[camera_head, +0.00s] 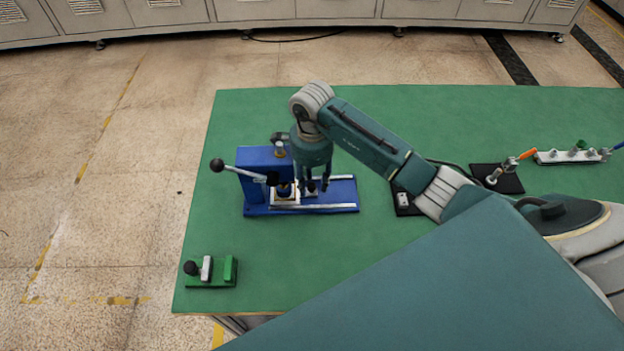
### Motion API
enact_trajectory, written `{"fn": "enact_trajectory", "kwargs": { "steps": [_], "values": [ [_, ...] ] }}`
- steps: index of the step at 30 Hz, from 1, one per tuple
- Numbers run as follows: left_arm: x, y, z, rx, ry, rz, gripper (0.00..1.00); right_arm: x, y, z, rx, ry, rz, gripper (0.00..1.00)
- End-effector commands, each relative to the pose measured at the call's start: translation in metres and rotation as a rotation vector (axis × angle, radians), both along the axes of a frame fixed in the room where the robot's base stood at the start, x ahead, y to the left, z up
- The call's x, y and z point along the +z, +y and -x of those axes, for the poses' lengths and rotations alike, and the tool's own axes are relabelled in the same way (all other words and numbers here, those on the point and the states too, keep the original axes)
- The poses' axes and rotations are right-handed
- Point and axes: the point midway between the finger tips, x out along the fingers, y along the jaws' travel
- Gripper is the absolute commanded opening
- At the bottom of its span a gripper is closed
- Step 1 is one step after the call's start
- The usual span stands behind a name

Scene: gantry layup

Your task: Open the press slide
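The blue press (262,160) stands on the green table, with a lever ending in a black ball knob (217,165) sticking out to its left. Its slide has pale rails (335,206) running to the right over a blue base. A light, square slide plate (284,199) sits at the left end of the rails, under the press head. My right gripper (315,184) points down over the slide, just right of that plate. Its fingers look apart, with a small dark part between or behind them; contact cannot be told. My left gripper is not in view.
A small green fixture with a black knob (210,272) sits at the table's front left corner. Black pads (508,181) and a white clamp strip (568,157) lie to the right. The green table (250,115) is clear behind the press.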

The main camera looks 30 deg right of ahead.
Motion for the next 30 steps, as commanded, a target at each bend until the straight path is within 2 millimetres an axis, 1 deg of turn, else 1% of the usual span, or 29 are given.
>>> {"fn": "enact_trajectory", "kwargs": {
  "steps": [1,2,3,6,11,14,17,22,27,30],
  "values": [
    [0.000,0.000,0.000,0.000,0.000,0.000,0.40,0.000,0.000,0.000,0.000,0.000,0.000,0.31],
    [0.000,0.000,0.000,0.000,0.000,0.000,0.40,0.000,0.000,0.000,0.000,0.000,0.000,0.25],
    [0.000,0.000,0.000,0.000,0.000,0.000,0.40,0.000,0.000,0.000,0.000,0.000,0.000,0.17],
    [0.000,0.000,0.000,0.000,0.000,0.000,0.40,0.000,0.000,0.000,0.000,0.000,0.000,0.00],
    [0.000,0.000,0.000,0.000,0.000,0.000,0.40,0.001,-0.001,0.000,-0.001,-0.001,0.001,0.00],
    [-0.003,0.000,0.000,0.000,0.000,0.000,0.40,0.000,-0.006,0.000,-0.002,-0.004,0.005,0.00],
    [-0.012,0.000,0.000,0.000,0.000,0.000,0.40,-0.001,-0.018,0.002,0.001,-0.011,0.009,0.00],
    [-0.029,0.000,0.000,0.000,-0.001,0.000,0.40,-0.002,-0.047,0.016,-0.003,-0.009,0.013,0.00],
    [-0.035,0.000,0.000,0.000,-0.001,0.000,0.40,0.000,-0.072,0.031,-0.005,-0.006,0.008,0.00],
    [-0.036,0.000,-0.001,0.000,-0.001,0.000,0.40,0.001,-0.077,0.035,-0.004,-0.005,0.003,0.00]
  ]
}}
